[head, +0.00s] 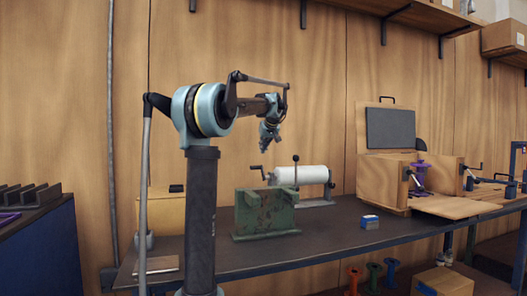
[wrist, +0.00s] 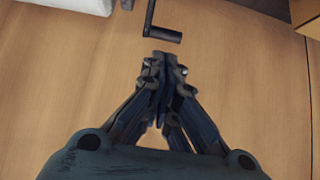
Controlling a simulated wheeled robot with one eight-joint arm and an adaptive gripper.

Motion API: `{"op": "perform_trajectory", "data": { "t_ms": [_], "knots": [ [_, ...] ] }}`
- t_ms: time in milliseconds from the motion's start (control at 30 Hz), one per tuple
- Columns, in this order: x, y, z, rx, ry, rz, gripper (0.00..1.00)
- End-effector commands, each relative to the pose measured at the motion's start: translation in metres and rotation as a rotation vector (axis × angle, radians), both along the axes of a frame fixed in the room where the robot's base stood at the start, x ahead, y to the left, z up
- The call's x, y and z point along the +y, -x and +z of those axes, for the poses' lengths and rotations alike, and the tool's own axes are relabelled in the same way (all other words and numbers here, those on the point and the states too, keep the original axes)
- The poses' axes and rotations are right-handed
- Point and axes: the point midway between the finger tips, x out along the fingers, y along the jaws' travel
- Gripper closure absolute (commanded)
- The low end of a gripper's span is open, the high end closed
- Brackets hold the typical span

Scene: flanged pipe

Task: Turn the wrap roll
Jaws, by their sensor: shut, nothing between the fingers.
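The wrap roll (head: 302,176) is a white cylinder lying level in a stand on the dark bench. A thin crank handle (head: 257,169) juts out at its left end. In the wrist view, part of the white roll (wrist: 82,4) shows at the top left, and a dark crank with a grip (wrist: 163,34) hangs just beyond my fingertips. My gripper (wrist: 164,62) is shut and empty, its tips close to the crank in that picture; I cannot tell whether they touch. In the head view, my gripper (head: 265,148) points down, above and beside the roll's left end.
A rusty green block (head: 265,213) stands in front of the roll. A small blue and white box (head: 370,222) sits to its right. A wooden case (head: 380,180) with an open lid stands farther right. The bench (head: 330,238) is bare between them.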

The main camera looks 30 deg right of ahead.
Motion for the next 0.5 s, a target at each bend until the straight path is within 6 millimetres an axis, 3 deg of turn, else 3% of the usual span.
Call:
{"op": "perform_trajectory", "data": {
  "t_ms": [500],
  "knots": [
    [-0.007, -0.066, -0.062, 0.0, 0.001, 0.011, 1.0]
  ]
}}
